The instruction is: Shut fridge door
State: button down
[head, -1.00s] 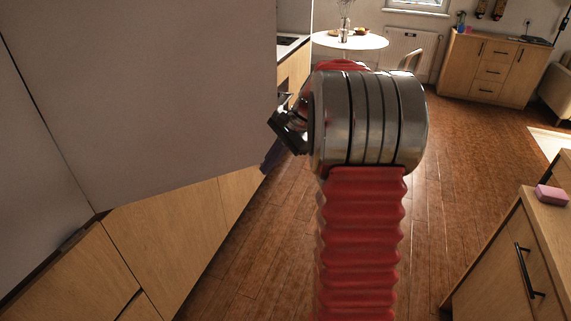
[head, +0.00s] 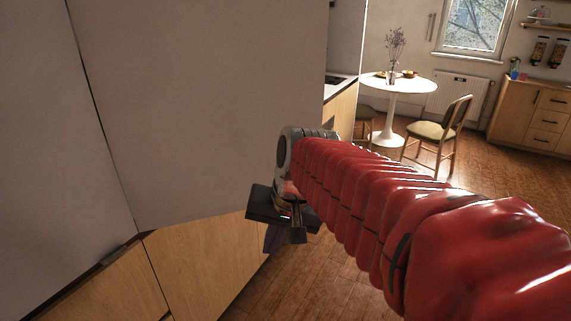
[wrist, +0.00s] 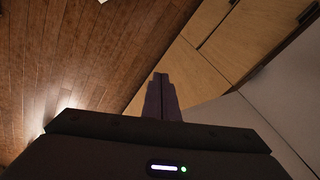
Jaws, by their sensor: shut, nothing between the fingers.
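The fridge door looks to be the large plain grey panel (head: 215,110) filling the left middle of the head view. It meets another grey panel at a dark seam on its left and stands at an angle to it, its lower edge over wooden fronts. How far it is open I cannot tell; no handle shows. My gripper (head: 272,240) is low near the door's lower right corner, pointing down, with dark fingers shut and empty. In the wrist view my gripper (wrist: 162,95) points toward wooden fronts, with a grey panel (wrist: 265,125) at the right. Whether it touches the door is unclear.
Wooden cabinet fronts (head: 205,265) run below the grey panels. A round white table (head: 398,84) and a chair (head: 442,130) stand farther back, with a wooden sideboard (head: 540,112) at the right. The wooden floor (head: 300,292) is open beside the cabinets.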

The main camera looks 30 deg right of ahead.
jog(key=s+a+f+n+t, duration=0.1)
jog(key=s+a+n, duration=0.1)
jog(key=s+n, duration=0.1)
jog(key=s+a+f+n+t+h, duration=0.1)
jog(key=s+a+n, duration=0.1)
jog(key=s, duration=0.4)
jog(key=shift+s+a+n, duration=0.25)
jog(key=shift+a+n, duration=0.15)
jog(key=shift+n, duration=0.3)
